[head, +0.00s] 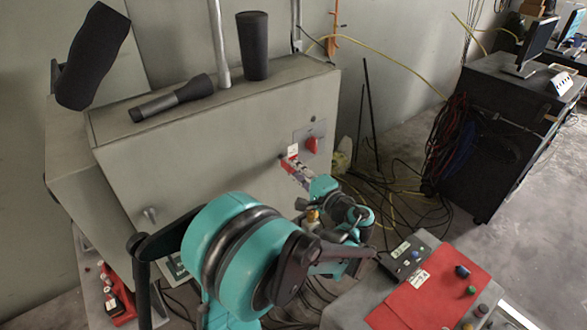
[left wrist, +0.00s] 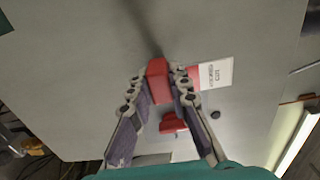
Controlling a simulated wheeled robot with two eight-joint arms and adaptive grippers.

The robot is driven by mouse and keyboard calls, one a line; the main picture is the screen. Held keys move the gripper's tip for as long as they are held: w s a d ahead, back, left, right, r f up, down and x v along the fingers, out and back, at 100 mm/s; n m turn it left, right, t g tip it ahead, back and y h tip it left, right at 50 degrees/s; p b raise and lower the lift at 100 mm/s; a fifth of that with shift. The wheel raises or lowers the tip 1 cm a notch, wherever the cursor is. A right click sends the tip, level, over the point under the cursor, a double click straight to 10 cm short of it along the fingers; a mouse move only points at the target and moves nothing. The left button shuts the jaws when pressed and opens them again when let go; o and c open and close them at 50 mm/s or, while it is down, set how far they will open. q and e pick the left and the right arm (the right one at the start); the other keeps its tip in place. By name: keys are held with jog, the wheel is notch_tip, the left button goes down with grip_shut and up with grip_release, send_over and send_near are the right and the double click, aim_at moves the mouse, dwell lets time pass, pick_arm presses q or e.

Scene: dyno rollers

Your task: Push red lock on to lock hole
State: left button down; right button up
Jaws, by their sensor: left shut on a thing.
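The red lock (left wrist: 158,80) is a small red block between my left gripper's fingertips in the left wrist view. A white printed tag (left wrist: 215,73) hangs beside it; the tag also shows in the head view (head: 292,150). My left gripper (head: 294,168) is shut on the lock, close to the front of the grey cabinet (head: 200,150). A red switch handle (head: 312,145) sits on a plate on that cabinet, just right of the gripper. It also shows between the fingers in the left wrist view (left wrist: 172,122). I cannot make out the lock hole. My right gripper is out of view.
A grey console (head: 350,308) with a red panel (head: 430,298) and several buttons stands at the lower right. Cables (head: 395,205) lie on the floor behind my arm. A black desk cabinet (head: 500,130) stands farther right. Dark cylinders rest on the cabinet top.

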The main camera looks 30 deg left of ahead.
pick_arm(q)
jog(key=shift+w+a, duration=0.15)
jog(key=shift+a, duration=0.15)
jog(key=c, duration=1.3)
grip_release()
jog(key=shift+c, duration=0.2)
